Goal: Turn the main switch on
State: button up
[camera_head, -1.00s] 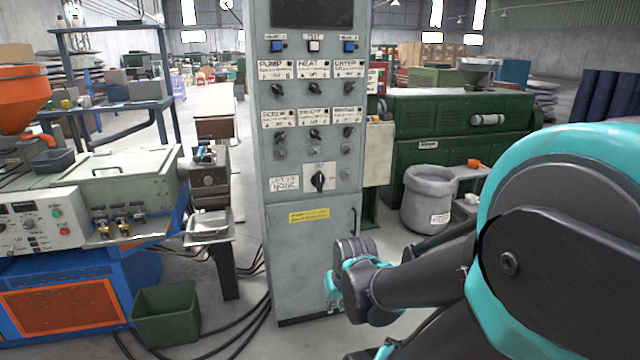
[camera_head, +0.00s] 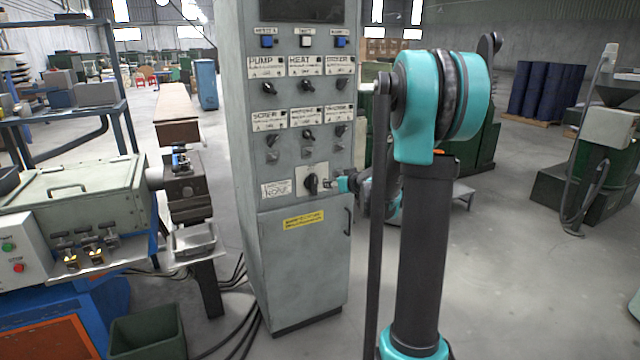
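The main switch (camera_head: 312,184) is a large black rotary knob on a pale square plate, low on the control panel of the grey cabinet (camera_head: 300,245). Its handle looks roughly upright. My gripper (camera_head: 331,185) is just to the right of the knob, at the same height, close in front of the plate. I cannot tell whether it touches the knob. The fingers are small in view, and I cannot tell whether they are open or shut. My arm hides part of what lies behind it at the right.
Several smaller black knobs (camera_head: 308,87) and blue and white buttons (camera_head: 306,41) sit higher on the panel. A yellow label (camera_head: 304,220) is on the cabinet door. A bench machine (camera_head: 85,195) stands at the left, with cables on the floor.

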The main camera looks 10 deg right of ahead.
aim_at(315, 183)
jog(key=x, duration=1.7)
jog(key=shift+w, duration=0.2)
grip_shut()
